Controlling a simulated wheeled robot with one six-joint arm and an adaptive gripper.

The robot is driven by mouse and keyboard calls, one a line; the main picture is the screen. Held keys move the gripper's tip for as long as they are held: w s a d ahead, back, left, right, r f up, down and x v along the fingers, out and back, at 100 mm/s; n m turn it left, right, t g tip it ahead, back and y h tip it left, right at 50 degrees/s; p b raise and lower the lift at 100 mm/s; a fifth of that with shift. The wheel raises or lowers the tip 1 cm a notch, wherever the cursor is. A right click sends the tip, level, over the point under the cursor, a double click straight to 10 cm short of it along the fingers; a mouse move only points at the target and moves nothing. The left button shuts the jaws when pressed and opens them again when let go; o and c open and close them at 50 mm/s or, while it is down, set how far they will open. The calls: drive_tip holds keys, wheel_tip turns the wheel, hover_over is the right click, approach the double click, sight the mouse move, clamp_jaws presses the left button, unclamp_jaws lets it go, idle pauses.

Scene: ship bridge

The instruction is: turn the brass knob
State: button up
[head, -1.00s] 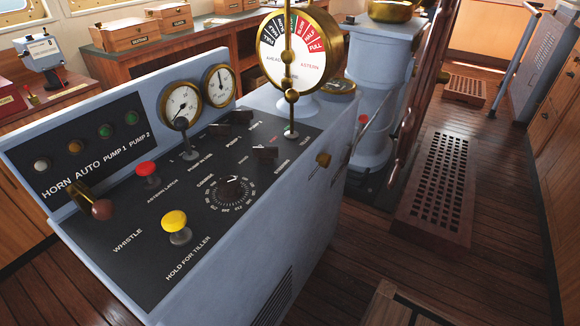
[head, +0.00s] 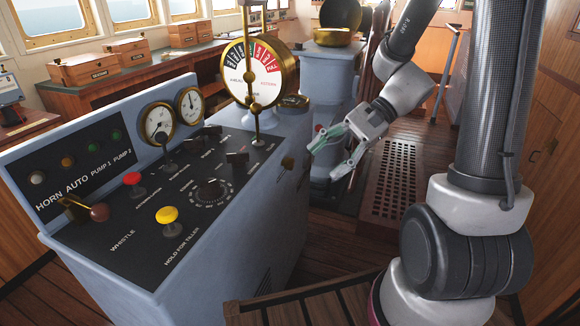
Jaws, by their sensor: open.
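Nothing shows between the fingers. The knob is not covered by the gripper.
The console top carries a yellow button (head: 168,215), a red button (head: 132,179), a black dial (head: 211,190) and a tall brass telegraph (head: 252,80). A blue-grey pedestal (head: 330,85) stands behind. A slatted wooden grating (head: 392,185) lies on the floor to the right.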

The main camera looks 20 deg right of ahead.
drive_tip(key=w+f+m+t+y, duration=0.45)
drive_tip(key=w+f+m, duration=0.3)
drive_tip(key=w, duration=0.35)
drive_tip(key=m+t+h, duration=0.1)
drive_tip(key=m+t, duration=0.7)
drive_tip(key=m, duration=0.1)
approach(293, 165)
drive_tip(key=x, duration=1)
drive_tip(key=shift+w+d+f, duration=0.1)
drive_tip(key=shift+w+f, duration=0.1)
drive_tip(key=c, duration=1)
